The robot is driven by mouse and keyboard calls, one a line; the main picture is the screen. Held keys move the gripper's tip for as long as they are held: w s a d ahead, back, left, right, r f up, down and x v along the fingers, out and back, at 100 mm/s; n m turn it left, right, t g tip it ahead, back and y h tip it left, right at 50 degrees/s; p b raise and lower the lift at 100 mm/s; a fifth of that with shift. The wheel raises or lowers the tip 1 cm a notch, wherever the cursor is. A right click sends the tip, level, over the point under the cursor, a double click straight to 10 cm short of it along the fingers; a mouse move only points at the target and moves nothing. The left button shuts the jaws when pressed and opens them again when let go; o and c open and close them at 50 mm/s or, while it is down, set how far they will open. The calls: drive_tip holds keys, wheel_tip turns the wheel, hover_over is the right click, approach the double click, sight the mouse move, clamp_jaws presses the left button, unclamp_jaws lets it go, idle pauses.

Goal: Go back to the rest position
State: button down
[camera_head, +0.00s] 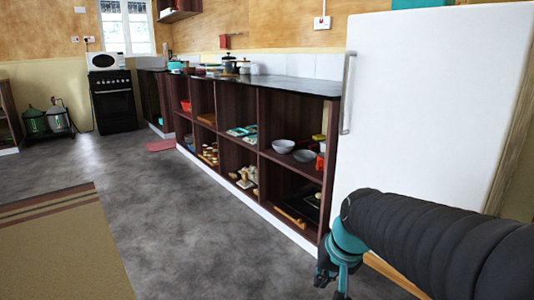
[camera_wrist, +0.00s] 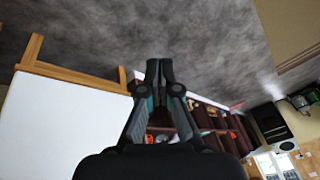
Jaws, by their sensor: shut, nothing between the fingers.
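My gripper (camera_wrist: 159,70) is shut and empty in the wrist view, its two fingertips together above the grey floor. In the head view my gripper (camera_head: 338,280) shows only in part at the lower right, at the end of my black-sleeved arm, and its tips run to the bottom edge. It is apart from the shelves and hangs in front of the white fridge.
A white fridge (camera_head: 430,100) stands close at the right. Open dark shelves (camera_head: 262,125) with bowls and jars run along the wall. A black oven (camera_head: 113,100) stands at the back. A brown rug (camera_head: 60,250) lies at the left. The grey floor (camera_head: 190,220) between is clear.

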drive_tip(key=s+d+r+n+t+h+p, duration=0.1)
drive_tip(key=s+d+r, duration=0.3)
drive_tip(key=s, duration=1)
drive_tip(key=shift+s+r+t+h+p, duration=0.2)
drive_tip(key=shift+t+h+p, duration=0.25)
drive_tip(key=shift+p, duration=0.45)
drive_tip(key=shift+d, duration=0.1)
